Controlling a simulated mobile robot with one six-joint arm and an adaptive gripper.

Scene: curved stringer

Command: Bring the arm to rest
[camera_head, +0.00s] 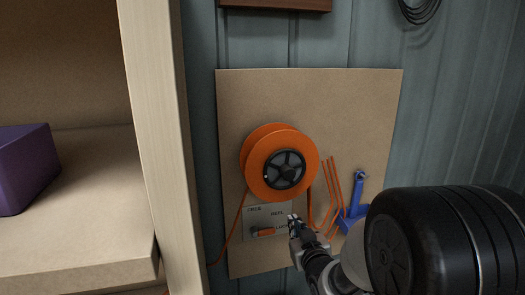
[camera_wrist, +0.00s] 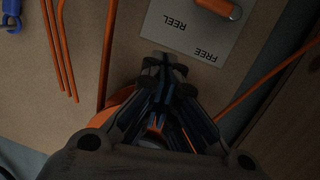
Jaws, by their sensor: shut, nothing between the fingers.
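My gripper (camera_head: 293,220) is shut and empty in the head view, in front of the lower part of a tan board, just right of the label plate. It also shows in the wrist view (camera_wrist: 164,62), with its fingertips together over the lower edge of the plate as pictured there. My black arm link fills the lower right of the head view. An orange reel (camera_head: 258,162) with a dark spoked hub is mounted on the board above the gripper. In the wrist view the gripper hides most of the reel (camera_wrist: 120,103).
The label plate (camera_head: 254,217) carries an orange lever (camera_head: 265,232). Orange rods (camera_head: 333,185) and a blue bracket (camera_head: 356,195) are on the board (camera_head: 365,110) at right. An orange line runs down from the reel. A wooden post (camera_head: 160,130), shelf and purple box (camera_head: 25,170) stand at left.

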